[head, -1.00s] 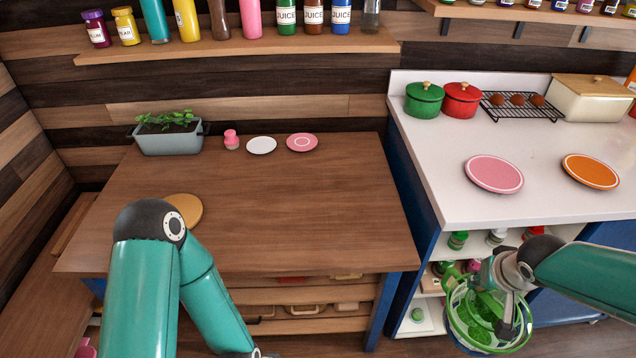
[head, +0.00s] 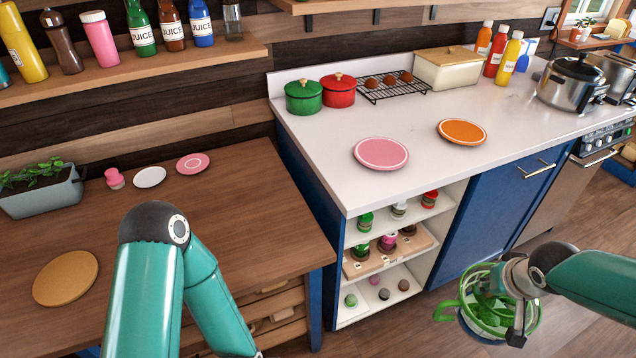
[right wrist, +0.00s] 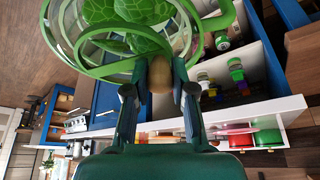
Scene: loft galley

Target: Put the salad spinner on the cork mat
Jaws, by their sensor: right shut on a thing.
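The salad spinner (head: 482,312), a clear bowl with green parts and green leaves showing, hangs in the air over the floor at the lower right. My right gripper (head: 512,308) is shut on it from above. In the right wrist view, the fingers (right wrist: 159,95) close around a tan knob, with the green rings of the spinner (right wrist: 125,45) beyond. The cork mat (head: 66,278), a round tan disc, lies flat and bare on the wooden table at the left, well away from the spinner. My left arm bends in front of the table; its gripper is out of the frame.
The wooden table (head: 225,240) has clear room around the mat. A planter (head: 42,194), pink jar (head: 115,178), white plate (head: 150,177) and pink plate (head: 193,163) stand at its back. The white counter (head: 350,130), with open shelves below, lies between table and spinner.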

